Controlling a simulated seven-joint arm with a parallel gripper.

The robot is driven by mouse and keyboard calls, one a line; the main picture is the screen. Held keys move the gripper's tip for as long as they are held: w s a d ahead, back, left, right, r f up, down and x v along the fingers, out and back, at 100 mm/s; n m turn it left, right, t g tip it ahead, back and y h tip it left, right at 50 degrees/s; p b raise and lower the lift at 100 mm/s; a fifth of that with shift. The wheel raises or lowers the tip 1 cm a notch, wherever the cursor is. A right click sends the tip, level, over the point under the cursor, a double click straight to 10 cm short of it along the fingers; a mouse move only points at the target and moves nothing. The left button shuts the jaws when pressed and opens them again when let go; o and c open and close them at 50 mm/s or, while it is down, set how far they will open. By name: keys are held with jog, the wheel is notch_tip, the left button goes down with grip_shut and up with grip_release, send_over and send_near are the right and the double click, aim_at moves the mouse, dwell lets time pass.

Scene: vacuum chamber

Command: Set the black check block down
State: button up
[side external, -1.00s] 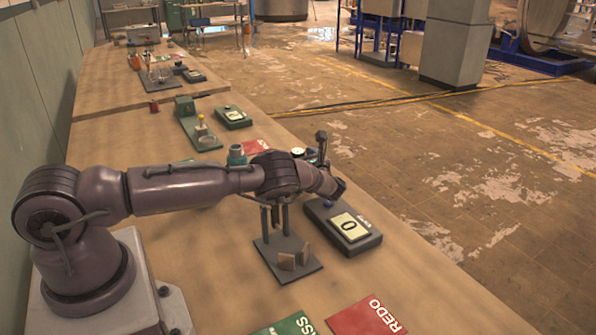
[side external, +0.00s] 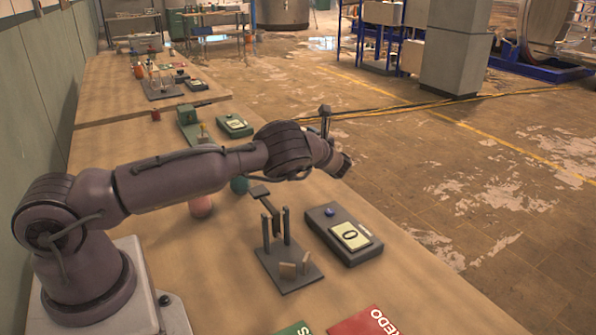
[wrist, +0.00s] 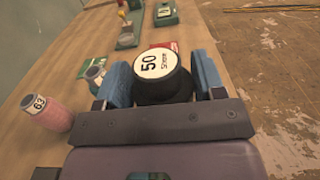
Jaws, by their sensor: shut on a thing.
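The black check block (wrist: 163,88) is a dark round piece with a white top label reading "50 Shore". In the wrist view it sits between the two blue fingers of my gripper (wrist: 161,70), which is shut on it. In the side view my gripper (side external: 341,164) is raised near the table's right edge, beyond the stand and readout; the block cannot be made out clearly there. The test stand (side external: 284,272) has upright posts, a tilted lever and small tan pieces on its base. The readout box (side external: 345,236) beside it shows 0 and has a blue knob.
A red REDO card (side external: 368,322) and a partly cut-off green card (side external: 292,328) lie in front. A green fixture (side external: 190,127) stands farther back.

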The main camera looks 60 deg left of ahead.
jog(key=s+d+m+t, duration=0.1)
jog(key=s+d+t, duration=0.15)
jog(key=d, duration=1.55)
jog(key=g, duration=0.2)
send_over(277, 218)
jog(key=d, duration=0.6)
jog(key=shift+n+g, duration=0.25)
jog(key=shift+n, duration=0.25)
notch_tip(277, 218, down, 8)
jog(key=shift+a, duration=0.1)
